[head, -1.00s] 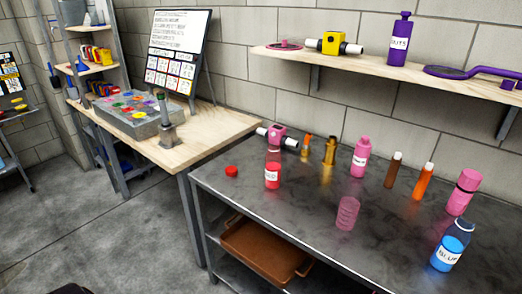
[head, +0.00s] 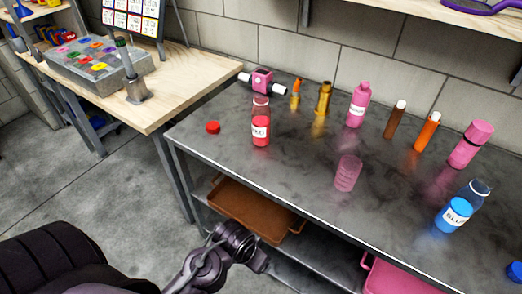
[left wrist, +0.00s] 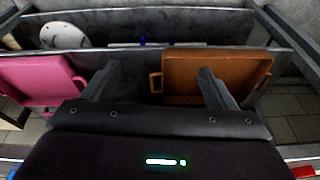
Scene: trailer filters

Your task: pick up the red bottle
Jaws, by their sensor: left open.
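The red bottle (head: 260,130), clear with red liquid and a white label, stands upright on the dark metal table (head: 290,180) near its left end. A red cap (head: 213,128) lies on the table to its left. In the left wrist view my left gripper (left wrist: 153,76) has its two fingers spread apart with nothing between them. It faces the shelves below the tabletop, and the red bottle does not show there. In the head view my left arm is at the bottom, below and in front of the table edge, well apart from the bottle. My right gripper is not in view.
Behind the bottle are a pink device (head: 262,82), an orange marker and a brass piece. A pink cup (head: 347,173), pink bottles and a blue bottle (head: 460,208) stand to the right. A brown tray (head: 245,212) and a pink bin (left wrist: 40,80) sit on the lower shelf.

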